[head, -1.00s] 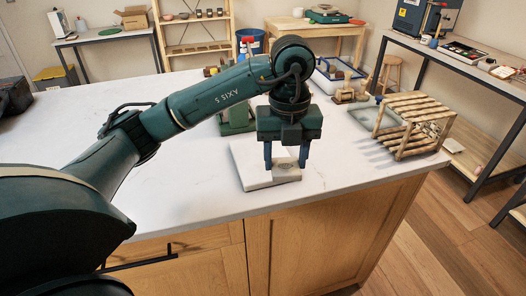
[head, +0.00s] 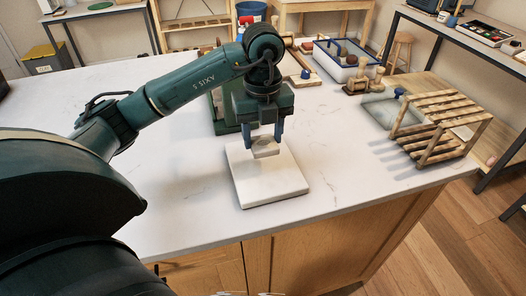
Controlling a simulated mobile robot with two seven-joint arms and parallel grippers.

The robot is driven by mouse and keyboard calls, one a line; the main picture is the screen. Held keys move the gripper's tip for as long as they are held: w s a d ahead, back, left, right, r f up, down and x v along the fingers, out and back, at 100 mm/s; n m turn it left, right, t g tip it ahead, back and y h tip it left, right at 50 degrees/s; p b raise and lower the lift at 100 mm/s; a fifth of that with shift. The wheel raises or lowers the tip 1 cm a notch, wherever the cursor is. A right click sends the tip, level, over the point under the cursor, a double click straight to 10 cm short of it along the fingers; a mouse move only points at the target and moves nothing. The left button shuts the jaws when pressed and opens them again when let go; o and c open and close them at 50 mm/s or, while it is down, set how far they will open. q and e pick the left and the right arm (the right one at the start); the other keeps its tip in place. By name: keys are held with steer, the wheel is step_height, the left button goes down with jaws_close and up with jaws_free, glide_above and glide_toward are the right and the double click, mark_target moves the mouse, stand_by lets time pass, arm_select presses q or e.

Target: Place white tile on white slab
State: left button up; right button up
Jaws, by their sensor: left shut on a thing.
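The white slab (head: 268,186) lies flat on the countertop near its front edge, in the middle of the head view. My left gripper (head: 264,143) is over the far part of the slab, pointing down. It is shut on the white tile (head: 265,151), a small pale piece between the two fingertips. I cannot tell whether the tile touches the slab or hangs just above it. The near part of the slab is bare. My right gripper is not in view.
A slatted wooden rack (head: 436,128) stands on the right of the countertop (head: 335,165). A blue-and-white tray (head: 346,62) and wooden tools sit behind. A green device (head: 223,108) stands just behind my left gripper. The counter is clear left and right of the slab.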

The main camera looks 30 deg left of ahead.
mark_target(263, 140)
arm_select(q)
steer(key=shift+f, duration=0.75)
step_height(263, 140, down, 3)
steer(key=shift+f, duration=0.3)
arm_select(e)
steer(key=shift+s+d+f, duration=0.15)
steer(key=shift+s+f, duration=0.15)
arm_select(q)
steer(key=shift+f, duration=0.1)
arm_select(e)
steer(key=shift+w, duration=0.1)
arm_select(q)
steer(key=o, duration=1)
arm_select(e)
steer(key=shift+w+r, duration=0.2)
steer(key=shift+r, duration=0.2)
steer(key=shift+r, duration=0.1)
